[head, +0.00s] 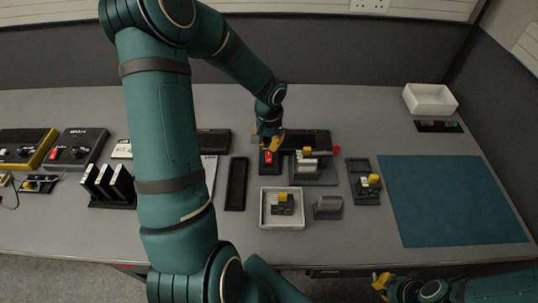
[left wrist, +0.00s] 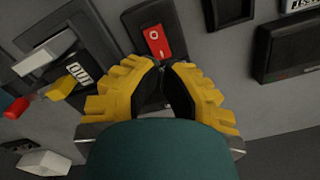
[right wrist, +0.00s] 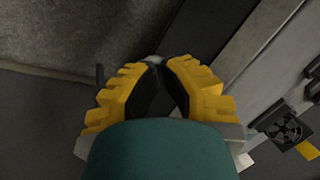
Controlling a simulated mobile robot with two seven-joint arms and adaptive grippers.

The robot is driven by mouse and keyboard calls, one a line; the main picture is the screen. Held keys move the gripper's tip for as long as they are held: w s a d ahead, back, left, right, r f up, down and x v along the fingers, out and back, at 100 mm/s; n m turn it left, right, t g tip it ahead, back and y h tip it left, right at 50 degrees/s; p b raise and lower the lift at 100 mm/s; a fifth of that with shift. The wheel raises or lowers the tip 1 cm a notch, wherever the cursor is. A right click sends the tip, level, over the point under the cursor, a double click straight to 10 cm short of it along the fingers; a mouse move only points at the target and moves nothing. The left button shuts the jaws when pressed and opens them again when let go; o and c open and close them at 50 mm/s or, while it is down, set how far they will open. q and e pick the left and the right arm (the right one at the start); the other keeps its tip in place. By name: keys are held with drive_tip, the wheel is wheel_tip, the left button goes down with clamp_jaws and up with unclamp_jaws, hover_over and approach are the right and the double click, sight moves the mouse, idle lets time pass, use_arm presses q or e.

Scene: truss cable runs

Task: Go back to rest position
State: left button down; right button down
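My left gripper (head: 269,142) is over the back middle of the grey table, just behind a red rocker switch (head: 268,157) in a dark housing. In the left wrist view its yellow fingers (left wrist: 165,66) come together at the tips with nothing visibly held. The red switch (left wrist: 157,41) shows just beyond the tips; I cannot tell if they touch it. My right gripper (head: 382,282) is low at the table's front edge, right of the middle. In the right wrist view its fingertips (right wrist: 160,62) meet, empty. My left arm covers part of the table's left half.
A white tray (head: 264,222) holds a small yellow-and-dark part. A dark module (head: 363,187) stands beside the teal mat (head: 448,205), which is bare. A white bin (head: 430,98) is at the back right. Dark boxes and upright modules (head: 106,186) stand at the left.

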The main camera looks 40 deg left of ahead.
use_arm(q)
drive_tip(key=shift+w+a+r, duration=0.1)
drive_tip(key=shift+a+r, duration=0.05)
drive_tip(key=shift+r, duration=0.15)
use_arm(e)
drive_tip(key=shift+w+a+r, duration=0.1)
drive_tip(key=shift+a+r, duration=0.05)
drive_tip(key=shift+r, duration=0.15)
